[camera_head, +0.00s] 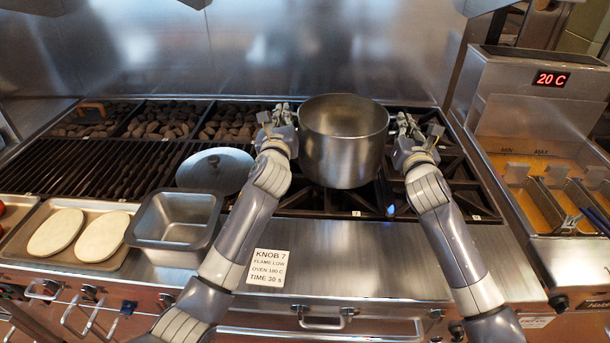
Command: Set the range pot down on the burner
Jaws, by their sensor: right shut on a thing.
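The range pot (343,155) is a steel pot, upright and open at the top, with an empty-looking inside. A small blue flame (391,209) shows below and right of the pot.
A round lid (215,169) and a square steel pan (174,217) lie to the left. A tray (131,258) holds two flat dough rounds.

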